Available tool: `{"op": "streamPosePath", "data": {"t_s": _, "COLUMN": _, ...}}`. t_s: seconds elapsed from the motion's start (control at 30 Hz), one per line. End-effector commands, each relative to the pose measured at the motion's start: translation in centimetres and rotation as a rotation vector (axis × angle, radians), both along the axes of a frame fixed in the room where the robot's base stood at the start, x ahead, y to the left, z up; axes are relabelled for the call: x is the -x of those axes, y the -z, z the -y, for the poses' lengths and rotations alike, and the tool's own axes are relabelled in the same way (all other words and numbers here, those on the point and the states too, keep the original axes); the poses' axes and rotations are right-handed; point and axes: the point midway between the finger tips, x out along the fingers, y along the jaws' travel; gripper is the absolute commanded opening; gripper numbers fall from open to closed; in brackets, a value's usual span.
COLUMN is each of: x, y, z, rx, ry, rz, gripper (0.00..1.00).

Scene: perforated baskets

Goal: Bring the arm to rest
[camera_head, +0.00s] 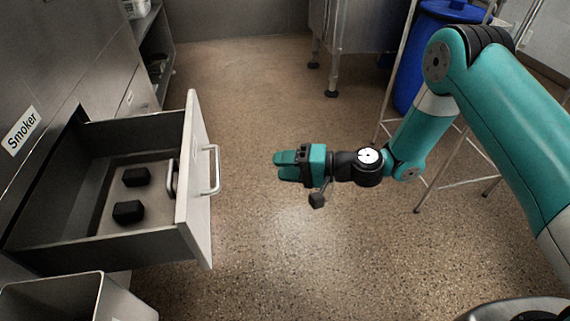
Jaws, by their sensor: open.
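My arm reaches in from the right in the head view, its teal links bent at the elbow. My gripper (284,165) is in the air over the floor, a little right of an open drawer (200,185), and points left toward it. The jaws are open and I see nothing held between them. The gripper is apart from the drawer front and its handle (212,170). Two dark blocks (129,211) lie inside the drawer, and a light rounded object (173,178) shows partly behind the drawer front.
A grey bin (70,295) stands below the drawer at the lower left. A "Smoker" label (22,131) is on the cabinet. A blue barrel (405,70), a metal-legged stand (392,105) and a steel cabinet (345,35) stand at the back. The middle floor (270,250) is clear.

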Motion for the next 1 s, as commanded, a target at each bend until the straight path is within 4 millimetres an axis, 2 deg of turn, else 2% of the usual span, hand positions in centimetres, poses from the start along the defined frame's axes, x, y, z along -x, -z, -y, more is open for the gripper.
{"op": "streamPosePath", "data": {"t_s": 0.27, "x": 0.0, "y": -0.2, "z": -0.1, "rx": 0.002, "ry": -0.004, "rz": 0.004, "gripper": 0.42}}
{"op": "streamPosePath", "data": {"t_s": 0.37, "x": 0.2, "y": -1.6, "z": -0.3, "rx": 0.025, "ry": -0.036, "rz": 0.031, "gripper": 0.42}}
{"op": "streamPosePath", "data": {"t_s": 0.47, "x": 1.0, "y": -4.5, "z": -0.5, "rx": 0.083, "ry": -0.11, "rz": 0.086, "gripper": 0.42}}
{"op": "streamPosePath", "data": {"t_s": 0.6, "x": 3.5, "y": -9.5, "z": -0.1, "rx": 0.223, "ry": -0.248, "rz": 0.182, "gripper": 0.42}}
{"op": "streamPosePath", "data": {"t_s": 0.77, "x": 7.3, "y": -14.2, "z": 1.8, "rx": 0.409, "ry": -0.381, "rz": 0.27, "gripper": 0.42}}
{"op": "streamPosePath", "data": {"t_s": 1.0, "x": 14.2, "y": -19.4, "z": 6.7, "rx": 0.698, "ry": -0.503, "rz": 0.346, "gripper": 0.42}}
